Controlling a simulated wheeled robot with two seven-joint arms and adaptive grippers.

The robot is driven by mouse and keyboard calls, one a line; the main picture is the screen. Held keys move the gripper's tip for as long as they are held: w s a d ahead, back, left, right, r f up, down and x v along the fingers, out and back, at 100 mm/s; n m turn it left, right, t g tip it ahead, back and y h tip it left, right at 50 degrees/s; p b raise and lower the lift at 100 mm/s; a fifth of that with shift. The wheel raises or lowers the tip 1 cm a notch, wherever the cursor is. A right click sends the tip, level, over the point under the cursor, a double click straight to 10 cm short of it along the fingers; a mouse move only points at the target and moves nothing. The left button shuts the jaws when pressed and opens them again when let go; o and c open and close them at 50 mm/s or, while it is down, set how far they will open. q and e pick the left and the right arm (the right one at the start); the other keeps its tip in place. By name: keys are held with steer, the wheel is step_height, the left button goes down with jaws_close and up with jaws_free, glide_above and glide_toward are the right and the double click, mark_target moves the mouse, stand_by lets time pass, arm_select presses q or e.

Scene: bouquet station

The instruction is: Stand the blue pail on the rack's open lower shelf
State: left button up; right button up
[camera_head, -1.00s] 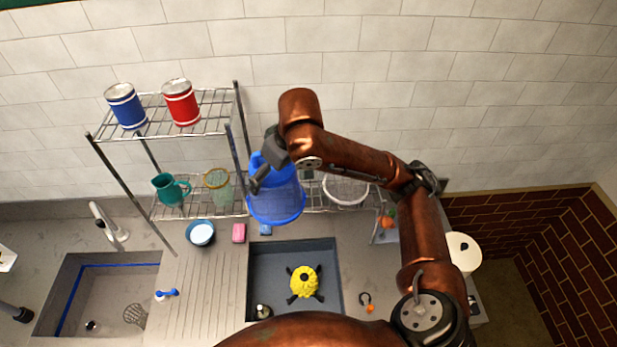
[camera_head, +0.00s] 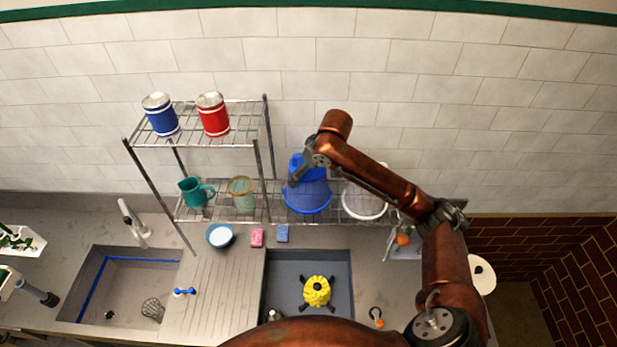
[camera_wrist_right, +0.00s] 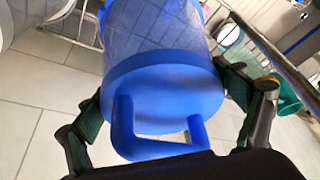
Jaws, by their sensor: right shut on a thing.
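The blue pail (camera_head: 308,197) is in my right gripper (camera_head: 301,172), at the right, open-topped part of the rack's lower shelf (camera_head: 265,212). In the head view its wide end is toward the front and low. I cannot tell whether it touches the shelf wires. The right wrist view shows the pail (camera_wrist_right: 165,95) between the fingers (camera_wrist_right: 165,120), with its blue loop handle close to the palm. The shelf wires under the pail are hidden by it. My left gripper is not in view.
A white bucket (camera_head: 362,205) stands close to the pail's right, partly behind my arm. A rack post (camera_head: 264,160), a yellow-rimmed jar (camera_head: 242,193) and a teal pitcher (camera_head: 194,192) are to its left. Blue (camera_head: 160,116) and red (camera_head: 213,116) cans stand on the upper shelf.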

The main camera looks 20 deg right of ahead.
mark_target(319, 173)
steer(key=f+p, duration=0.1)
steer(key=f, duration=0.2)
steer(key=shift+w+d+f+p, duration=0.2)
steer(key=shift+f+p, duration=0.15)
steer(key=shift+f, duration=0.05)
steer(key=o, duration=0.9)
steer(key=shift+f, duration=0.15)
steer(key=shift+o, duration=1.4)
arm_select(q)
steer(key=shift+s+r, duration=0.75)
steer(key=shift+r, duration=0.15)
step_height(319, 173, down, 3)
steer(key=b, duration=0.3)
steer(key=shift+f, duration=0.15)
arm_select(e)
steer(key=v, duration=1.2)
steer(key=shift+w, duration=0.1)
